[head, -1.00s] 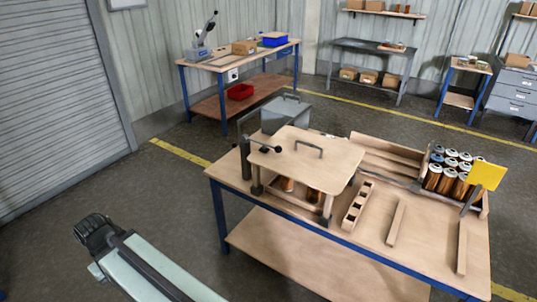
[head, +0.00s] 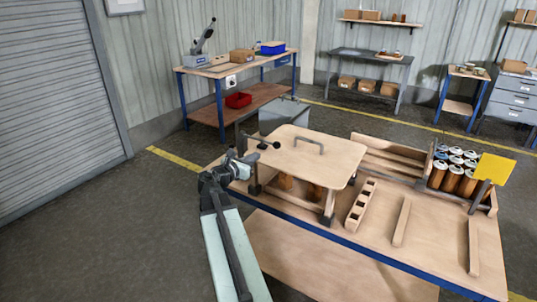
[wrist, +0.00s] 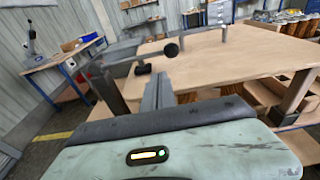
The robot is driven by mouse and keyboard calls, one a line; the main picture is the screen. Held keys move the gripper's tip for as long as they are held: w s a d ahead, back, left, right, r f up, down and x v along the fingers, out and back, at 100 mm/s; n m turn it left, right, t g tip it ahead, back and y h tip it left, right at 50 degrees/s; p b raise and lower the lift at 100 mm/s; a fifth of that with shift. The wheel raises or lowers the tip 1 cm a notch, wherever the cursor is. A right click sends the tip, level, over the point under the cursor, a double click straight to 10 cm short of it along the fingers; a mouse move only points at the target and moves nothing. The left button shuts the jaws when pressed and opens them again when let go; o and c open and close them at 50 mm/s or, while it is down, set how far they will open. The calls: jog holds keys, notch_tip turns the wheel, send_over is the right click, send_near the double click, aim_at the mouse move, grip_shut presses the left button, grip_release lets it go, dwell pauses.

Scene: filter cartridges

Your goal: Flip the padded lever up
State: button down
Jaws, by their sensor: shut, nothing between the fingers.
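The padded lever (head: 259,140) appears to be the dark clamp arm with black round ends at the left edge of a wooden lid (head: 328,148). In the wrist view the lever (wrist: 125,61) reaches right from a grey post to a black knob, with a black pad just below. My gripper (head: 246,160) is beside the post, left of the lid. In the wrist view my gripper (wrist: 160,84) is shut and empty, pointing toward the lever just below its bar. I cannot tell whether they touch. The post is partly hidden behind my gripper in the head view.
The lid has a handle (head: 309,143) and stands on legs over brown cartridges. A slotted wooden block (head: 361,206) and wooden strips lie to its right. A crate of cartridges (head: 458,172) and a yellow panel (head: 495,169) stand at the far right. Open floor lies left.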

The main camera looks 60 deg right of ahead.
aim_at(267, 154)
jog(key=d, duration=0.3)
jog(key=d+f+b, duration=0.1)
jog(key=d, duration=0.5)
jog(key=shift+d+f, duration=0.2)
jog(key=shift+d, duration=0.2)
jog(key=shift+w+a, duration=0.1)
